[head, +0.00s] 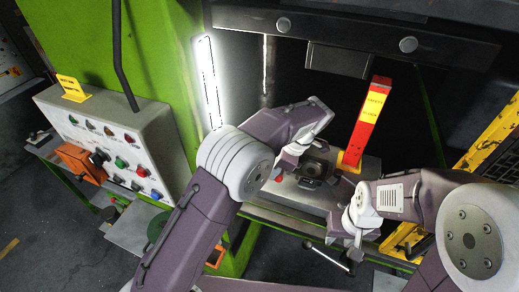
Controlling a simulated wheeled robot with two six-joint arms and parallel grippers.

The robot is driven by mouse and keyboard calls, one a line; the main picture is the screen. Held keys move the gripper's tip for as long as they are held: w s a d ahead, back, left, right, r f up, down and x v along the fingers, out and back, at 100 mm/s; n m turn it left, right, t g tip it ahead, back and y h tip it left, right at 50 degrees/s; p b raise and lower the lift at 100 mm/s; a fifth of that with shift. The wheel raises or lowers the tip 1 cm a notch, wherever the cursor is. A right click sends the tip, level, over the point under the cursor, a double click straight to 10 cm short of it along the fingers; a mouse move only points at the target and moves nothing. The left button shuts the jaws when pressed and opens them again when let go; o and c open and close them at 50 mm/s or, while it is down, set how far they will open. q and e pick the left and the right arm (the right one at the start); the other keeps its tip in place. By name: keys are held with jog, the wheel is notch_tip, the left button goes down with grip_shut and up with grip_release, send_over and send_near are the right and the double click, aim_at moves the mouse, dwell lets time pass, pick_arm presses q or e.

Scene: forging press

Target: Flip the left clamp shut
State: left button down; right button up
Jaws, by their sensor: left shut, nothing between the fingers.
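The die block (313,169) sits on the grey press bed (300,197) between my two grippers. A small red knob (278,180) shows on the bed left of the die, just beside my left gripper. It may belong to the left clamp, whose body and position I cannot make out behind the gripper. My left gripper (284,166) points down at the die's left side, shut and empty. My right gripper (346,232) is at the right front of the bed. Its fingers are too small to tell whether they are open.
A red post with a yellow label (368,115) stands behind the die at the right. The press ram (340,60) hangs above. A control panel (115,145) stands at the left, beside the green press frame (170,60). A metal lever (330,258) sticks out below the bed.

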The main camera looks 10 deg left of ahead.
pick_arm(q)
jog(key=shift+s+d, duration=0.15)
jog(key=shift+d, duration=0.15)
dwell(0.6)
